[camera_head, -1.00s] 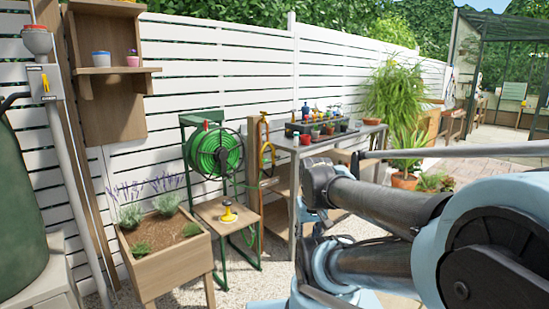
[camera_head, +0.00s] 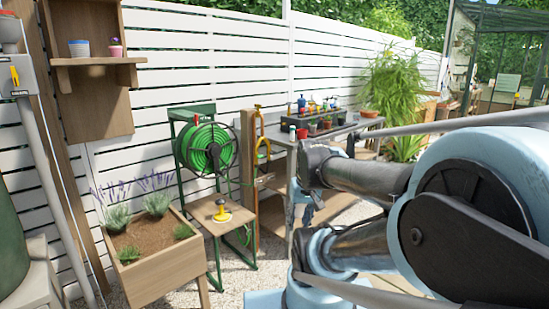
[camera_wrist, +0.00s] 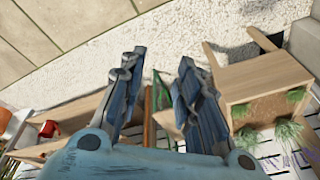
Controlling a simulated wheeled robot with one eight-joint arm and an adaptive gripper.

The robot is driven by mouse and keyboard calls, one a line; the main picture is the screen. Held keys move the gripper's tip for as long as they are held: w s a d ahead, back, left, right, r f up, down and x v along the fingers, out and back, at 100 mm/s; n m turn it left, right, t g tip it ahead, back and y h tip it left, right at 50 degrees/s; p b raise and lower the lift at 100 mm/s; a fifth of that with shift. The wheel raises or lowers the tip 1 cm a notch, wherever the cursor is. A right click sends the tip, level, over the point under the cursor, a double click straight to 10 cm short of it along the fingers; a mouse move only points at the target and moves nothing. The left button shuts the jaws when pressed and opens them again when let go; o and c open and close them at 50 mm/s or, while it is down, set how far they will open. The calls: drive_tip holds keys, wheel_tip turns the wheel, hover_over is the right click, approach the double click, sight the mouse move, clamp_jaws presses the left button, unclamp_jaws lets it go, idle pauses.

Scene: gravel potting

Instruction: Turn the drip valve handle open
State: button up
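A grey box with a yellow handle (camera_head: 14,75) is mounted on the grey downpipe at the far left edge of the head view. It looks like the drip valve; its small details are hard to read, and it does not show in the wrist view. My gripper (camera_wrist: 160,58) is open and empty in the wrist view. Its two blue fingers are apart, with ground and wooden furniture beyond them, and it touches nothing visible. In the head view my arm fills the right side, far from the valve, and I cannot make out the gripper clearly.
A wooden planter (camera_head: 172,276) with lavender stands in front of the fence. A green hose reel (camera_head: 207,149) is behind a small stool (camera_head: 239,217) bearing a yellow-based object. A potting bench (camera_head: 275,137) is near my arm. A wooden shelf (camera_head: 85,61) hangs at upper left.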

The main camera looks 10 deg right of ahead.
sight(274, 153)
drive_tip(key=w+a+r+m+t+y, duration=0.1)
drive_tip(key=w+r+t+y, duration=0.15)
drive_tip(key=w, duration=0.85)
drive_tip(key=w+a+r+m+t+y, duration=0.1)
drive_tip(key=w+r+m+y, duration=0.15)
drive_tip(key=w, duration=0.85)
drive_tip(key=w+a+r+m+t+y, duration=0.1)
drive_tip(key=w+r+y, duration=0.15)
drive_tip(key=w, duration=0.85)
drive_tip(key=w+d+f+m+t+y, duration=0.1)
drive_tip(key=w+d+f+m+t, duration=0.3)
drive_tip(key=w+d, duration=0.5)
drive_tip(key=w+d+f+m+t+y, duration=0.15)
drive_tip(key=w+d+f+t, duration=0.35)
drive_tip(key=w, duration=0.8)
drive_tip(key=shift+m+g, duration=0.3)
drive_tip(key=shift+g, duration=0.35)
drive_tip(key=x, duration=1.1)
drive_tip(key=f+x, duration=0.1)
drive_tip(key=x, duration=0.4)
drive_tip(key=shift+w, duration=0.55)
drive_tip(key=shift+d, duration=0.1)
drive_tip(key=shift+c, duration=0.2)
clamp_jaws()
